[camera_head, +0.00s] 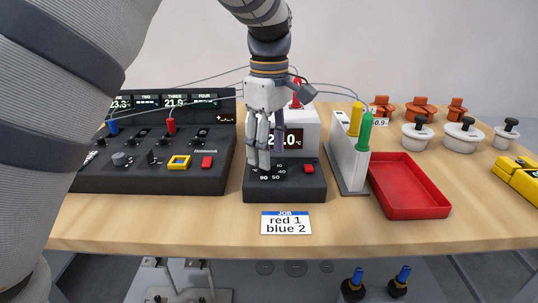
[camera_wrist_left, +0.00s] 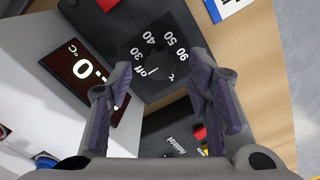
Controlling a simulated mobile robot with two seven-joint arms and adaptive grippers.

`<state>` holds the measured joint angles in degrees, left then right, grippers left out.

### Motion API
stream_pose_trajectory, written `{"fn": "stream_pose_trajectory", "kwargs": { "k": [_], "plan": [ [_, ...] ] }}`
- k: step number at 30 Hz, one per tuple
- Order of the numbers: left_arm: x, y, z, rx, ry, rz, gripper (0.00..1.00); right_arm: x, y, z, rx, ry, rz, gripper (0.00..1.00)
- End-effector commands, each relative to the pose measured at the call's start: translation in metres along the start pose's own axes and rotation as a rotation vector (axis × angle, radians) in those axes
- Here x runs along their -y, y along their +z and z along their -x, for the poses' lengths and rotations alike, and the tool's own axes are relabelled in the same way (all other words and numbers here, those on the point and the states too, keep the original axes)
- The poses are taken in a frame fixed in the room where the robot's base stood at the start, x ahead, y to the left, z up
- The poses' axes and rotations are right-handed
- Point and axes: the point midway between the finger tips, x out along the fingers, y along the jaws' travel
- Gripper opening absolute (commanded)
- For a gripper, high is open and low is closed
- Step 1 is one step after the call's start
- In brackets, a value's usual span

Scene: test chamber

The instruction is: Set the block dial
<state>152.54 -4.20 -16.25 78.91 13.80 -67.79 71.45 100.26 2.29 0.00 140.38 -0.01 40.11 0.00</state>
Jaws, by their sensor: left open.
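The mark's exact setting is hard to read. My left gripper (camera_head: 263,155) points down over the dial. In the left wrist view its fingers (camera_wrist_left: 160,66) are apart, one on each side of the dial; contact cannot be told. My right gripper is not in view.
A dark multi-channel console (camera_head: 150,178) stands left. A white holder (camera_head: 345,165) with yellow and green tools and a red tray (camera_head: 408,187) stand right. White and orange knobbed pieces and a yellow block (camera_head: 518,178) are farther right. A job card (camera_head: 286,222) reads red 1, blue 2.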

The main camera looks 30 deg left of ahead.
Motion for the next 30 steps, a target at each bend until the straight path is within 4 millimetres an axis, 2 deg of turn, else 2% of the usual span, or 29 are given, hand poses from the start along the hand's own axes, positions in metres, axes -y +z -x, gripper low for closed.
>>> {"fn": "stream_pose_trajectory", "kwargs": {
  "k": [5, 13, 14, 19, 20, 30],
  "plan": [
    [0.0, 0.0, -0.02, 0.0, 0.0, 0.001, 0.46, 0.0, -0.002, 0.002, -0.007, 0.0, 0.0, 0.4],
    [0.0, 0.0, -0.024, 0.0, 0.001, 0.0, 0.46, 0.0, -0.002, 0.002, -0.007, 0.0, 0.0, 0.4],
    [0.0, 0.0, -0.024, 0.0, 0.001, 0.0, 0.42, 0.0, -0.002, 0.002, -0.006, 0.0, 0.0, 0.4],
    [0.0, 0.0, -0.024, 0.0, 0.001, 0.0, 0.03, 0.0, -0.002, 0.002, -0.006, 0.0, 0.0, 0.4],
    [0.0, 0.0, -0.024, 0.0, 0.001, 0.0, 0.0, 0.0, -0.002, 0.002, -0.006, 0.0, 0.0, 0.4],
    [0.0, 0.0, -0.023, 0.001, 0.001, -0.038, 0.0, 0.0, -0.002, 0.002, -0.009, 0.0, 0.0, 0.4]
  ]
}}
